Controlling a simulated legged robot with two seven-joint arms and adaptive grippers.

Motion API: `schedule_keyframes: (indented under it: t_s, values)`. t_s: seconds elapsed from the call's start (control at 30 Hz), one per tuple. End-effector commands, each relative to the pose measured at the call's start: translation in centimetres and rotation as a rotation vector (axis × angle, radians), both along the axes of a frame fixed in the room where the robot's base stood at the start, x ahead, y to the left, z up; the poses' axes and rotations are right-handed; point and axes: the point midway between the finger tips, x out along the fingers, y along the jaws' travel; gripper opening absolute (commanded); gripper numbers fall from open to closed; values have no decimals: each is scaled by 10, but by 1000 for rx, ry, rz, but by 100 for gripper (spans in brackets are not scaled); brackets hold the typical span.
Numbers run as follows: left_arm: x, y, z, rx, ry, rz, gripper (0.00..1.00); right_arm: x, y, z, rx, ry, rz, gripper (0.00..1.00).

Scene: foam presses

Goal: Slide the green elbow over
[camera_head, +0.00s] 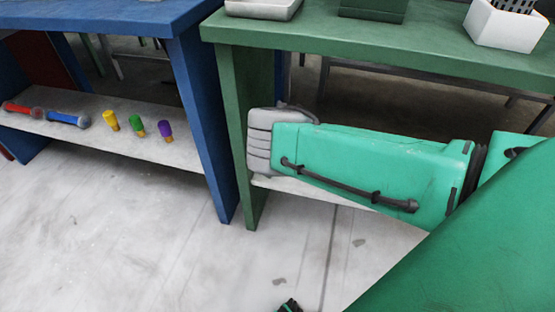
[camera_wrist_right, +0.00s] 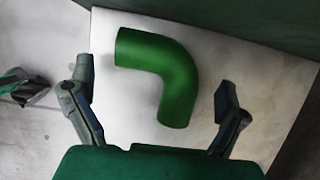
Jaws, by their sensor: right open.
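The green elbow (camera_wrist_right: 165,65) is a smooth bent pipe piece lying on a pale shelf board (camera_wrist_right: 270,75) in the right wrist view. One of its ends points left and the other points down the picture. My right gripper (camera_wrist_right: 154,80) is open, with one finger left of the elbow and one right of it. I see a gap on both sides, and nothing is held. In the head view my teal right arm covers much of the low shelf under the green table, and neither the elbow nor the right fingers show there.
The green table (camera_head: 370,35) has a leg just left of my arm and carries white and green containers. A blue table (camera_head: 190,85) stands left of it. Its low shelf (camera_head: 80,135) holds red and blue tools and yellow, green and purple pieces. The front floor is mostly clear.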

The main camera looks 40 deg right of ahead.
Motion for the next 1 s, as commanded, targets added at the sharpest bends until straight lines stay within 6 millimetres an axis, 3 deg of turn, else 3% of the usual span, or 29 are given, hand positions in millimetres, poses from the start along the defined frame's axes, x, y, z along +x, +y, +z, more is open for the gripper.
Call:
schedule_keyframes:
  t_s: [0.3, 0.33, 0.5, 1.0]
  values:
    - [0, 0, 0, 0, 0, 0, 100, 1, 0, -1, 0, 0, 0, 96]
    - [0, 0, -1, 0, 0, 0, 100, 1, 0, -1, 0, 0, 0, 89]
    - [0, 0, -1, 0, 0, 0, 100, 1, 0, -1, 0, 0, 0, 34]
    - [0, 0, 1, 0, 0, 0, 100, 6, 12, -1, 1, 0, -7, 34]
